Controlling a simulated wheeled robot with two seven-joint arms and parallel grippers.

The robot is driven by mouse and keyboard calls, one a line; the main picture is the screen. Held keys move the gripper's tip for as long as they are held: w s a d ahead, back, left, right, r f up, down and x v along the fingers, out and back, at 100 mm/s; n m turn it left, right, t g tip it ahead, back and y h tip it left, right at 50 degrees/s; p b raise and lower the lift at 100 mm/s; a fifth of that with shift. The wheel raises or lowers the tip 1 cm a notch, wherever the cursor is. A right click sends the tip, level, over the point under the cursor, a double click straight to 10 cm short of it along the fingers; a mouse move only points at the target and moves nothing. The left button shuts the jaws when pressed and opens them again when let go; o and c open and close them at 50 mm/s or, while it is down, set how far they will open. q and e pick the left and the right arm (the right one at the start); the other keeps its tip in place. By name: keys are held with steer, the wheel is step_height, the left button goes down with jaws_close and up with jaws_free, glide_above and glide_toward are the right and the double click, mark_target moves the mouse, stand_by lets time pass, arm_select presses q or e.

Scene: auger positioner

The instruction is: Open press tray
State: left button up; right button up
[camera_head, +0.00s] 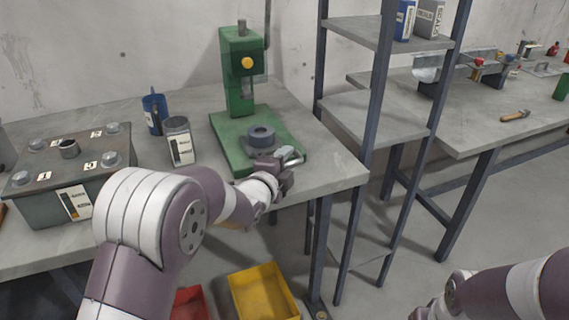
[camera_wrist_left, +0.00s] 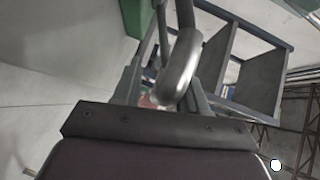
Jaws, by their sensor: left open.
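The green press (camera_head: 240,75) stands on the grey workbench, with a yellow knob on its head. Its green base with the press tray (camera_head: 225,130) carries a dark grey round piece (camera_head: 261,136). A pale metal handle (camera_head: 291,158) sits at the front right of the base. My left gripper (camera_head: 280,176) is at this handle, at the bench's front edge. In the left wrist view the handle (camera_wrist_left: 183,65) rises between the open fingers of my left gripper (camera_wrist_left: 165,88); contact cannot be told.
A blue cup (camera_head: 154,113), a grey can (camera_head: 179,142) and a dark green battery-like box (camera_head: 75,172) stand left of the press. A metal shelf (camera_head: 375,117) stands close to the right. A yellow bin (camera_head: 262,293) and a red bin (camera_head: 190,303) are below the bench.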

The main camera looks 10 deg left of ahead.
arm_select(q)
steer(key=v, duration=1.2)
steer(key=shift+s+p, duration=0.3)
steer(key=shift+s, duration=0.05)
steer(key=s+a+f+n+g+y, duration=0.4)
steer(key=s+f+n+g, duration=0.5)
steer(key=f+n, duration=0.45)
steer(key=s+d+f+n+g, duration=0.1)
steer(key=s+n+g, duration=0.4)
steer(key=s, duration=0.4)
step_height(320, 180, up, 16)
steer(key=p, duration=1.6)
steer(key=shift+d+h, duration=0.3)
steer(key=shift+d, duration=0.2)
steer(key=shift+a, duration=0.1)
